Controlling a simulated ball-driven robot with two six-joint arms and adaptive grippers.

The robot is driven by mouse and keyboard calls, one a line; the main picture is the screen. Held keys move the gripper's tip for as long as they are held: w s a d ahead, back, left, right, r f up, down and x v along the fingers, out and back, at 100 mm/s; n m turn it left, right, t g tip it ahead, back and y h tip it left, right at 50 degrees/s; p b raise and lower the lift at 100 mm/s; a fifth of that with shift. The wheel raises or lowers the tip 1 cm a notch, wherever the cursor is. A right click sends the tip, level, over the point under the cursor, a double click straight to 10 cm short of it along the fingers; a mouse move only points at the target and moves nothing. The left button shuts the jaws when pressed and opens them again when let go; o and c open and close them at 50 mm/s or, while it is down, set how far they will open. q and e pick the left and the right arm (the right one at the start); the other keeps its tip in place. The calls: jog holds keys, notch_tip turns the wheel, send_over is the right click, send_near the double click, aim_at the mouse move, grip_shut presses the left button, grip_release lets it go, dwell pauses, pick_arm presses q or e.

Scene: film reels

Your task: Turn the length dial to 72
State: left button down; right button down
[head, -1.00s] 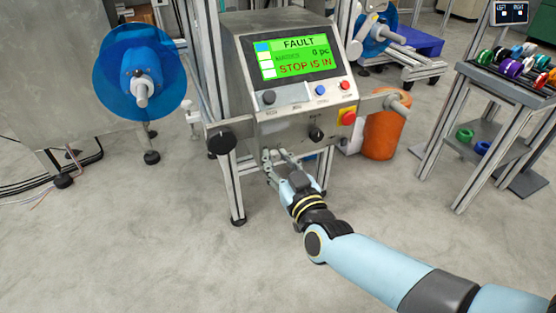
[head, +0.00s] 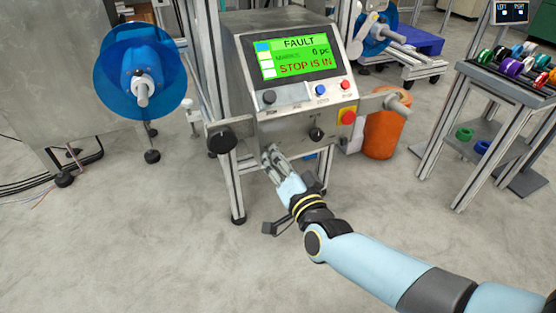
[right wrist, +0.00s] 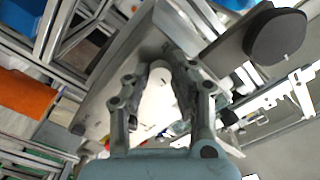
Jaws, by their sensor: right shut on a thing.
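My right gripper (head: 271,155) is at the lower left of the control box front, with its fingers up against the panel. In the right wrist view the fingers (right wrist: 160,88) are closed around a pale whitish piece (right wrist: 160,100) with a small dark mark, which looks like the length dial. In the head view the gripper hides it, and I cannot read its setting. The control box screen (head: 295,58) reads FAULT, 0 pc and STOP IS IN. My left gripper is in neither view.
A dark knob (head: 316,134) and a red stop button on yellow (head: 348,117) are to the right of the gripper. A black round handle (head: 221,140) sticks out at the left. An orange drum (head: 384,135) stands at the right. The floor in front is clear.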

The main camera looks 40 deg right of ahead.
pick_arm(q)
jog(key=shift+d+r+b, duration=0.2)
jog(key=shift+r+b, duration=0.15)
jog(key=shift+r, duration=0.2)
pick_arm(e)
jog(key=m, duration=0.5)
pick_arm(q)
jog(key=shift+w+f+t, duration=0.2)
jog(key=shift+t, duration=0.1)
pick_arm(e)
jog(key=shift+m, duration=0.3)
jog(key=c, duration=1.1)
grip_release()
jog(key=v, duration=1.2)
